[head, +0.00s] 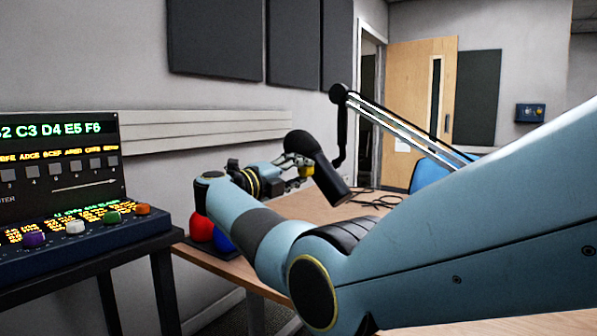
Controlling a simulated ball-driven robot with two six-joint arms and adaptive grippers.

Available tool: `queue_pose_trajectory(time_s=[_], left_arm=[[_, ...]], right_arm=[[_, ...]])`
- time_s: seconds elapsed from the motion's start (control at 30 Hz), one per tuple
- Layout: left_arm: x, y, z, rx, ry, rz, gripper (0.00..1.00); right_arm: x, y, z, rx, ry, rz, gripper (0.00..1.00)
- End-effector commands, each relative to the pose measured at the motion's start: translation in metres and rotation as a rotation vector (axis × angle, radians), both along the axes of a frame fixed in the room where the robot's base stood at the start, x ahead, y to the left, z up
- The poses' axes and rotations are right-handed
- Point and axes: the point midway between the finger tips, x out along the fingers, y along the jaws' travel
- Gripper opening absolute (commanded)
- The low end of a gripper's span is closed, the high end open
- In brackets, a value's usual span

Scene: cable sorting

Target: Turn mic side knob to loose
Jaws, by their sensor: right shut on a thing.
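The black microphone (335,180) hangs tilted from the end of its boom arm (405,127) above the wooden table. My right gripper (299,172) is at the left side of the microphone, its fingers closed at the mic's side knob. A small yellow part shows between the fingers and the mic body. The knob itself is mostly hidden by the fingers, so its turn position cannot be told. My right arm crosses the front of the view. My left gripper is not in view.
A mixing console (75,235) with coloured knobs and a lit display stands on a dark stand at left. A red object (200,228) and a blue object (222,240) sit near the table's (320,208) left edge. Cables (374,200) lie behind the mic. A blue chair (430,172) stands beyond.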

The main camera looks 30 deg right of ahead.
Motion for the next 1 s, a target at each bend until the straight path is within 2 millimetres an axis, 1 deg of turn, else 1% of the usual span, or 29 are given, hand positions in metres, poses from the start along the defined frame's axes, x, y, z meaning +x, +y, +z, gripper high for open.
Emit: queue_pose_trajectory(time_s=[0.17, 0.2, 0.37, 0.63, 0.73, 0.87, 1.0], left_arm=[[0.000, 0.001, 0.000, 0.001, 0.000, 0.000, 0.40], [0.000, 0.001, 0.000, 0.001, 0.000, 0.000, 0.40], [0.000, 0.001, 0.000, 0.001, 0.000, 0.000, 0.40], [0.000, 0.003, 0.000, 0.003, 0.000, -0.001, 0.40], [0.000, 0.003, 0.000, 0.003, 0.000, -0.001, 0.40], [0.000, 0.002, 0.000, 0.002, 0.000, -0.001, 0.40], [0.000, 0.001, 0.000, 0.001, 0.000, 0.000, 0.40]], right_arm=[[0.001, 0.000, 0.000, 0.001, -0.001, 0.002, 0.00], [0.001, 0.001, 0.000, 0.001, -0.001, 0.002, 0.33], [0.000, 0.000, 0.000, 0.001, -0.001, 0.001, 0.54], [0.000, 0.001, 0.000, 0.001, -0.001, 0.001, 0.54], [-0.001, 0.007, -0.001, 0.002, -0.001, 0.002, 0.54], [-0.006, 0.028, -0.002, 0.004, 0.000, 0.003, 0.54], [-0.012, 0.060, -0.004, 0.004, 0.000, 0.004, 0.54]])
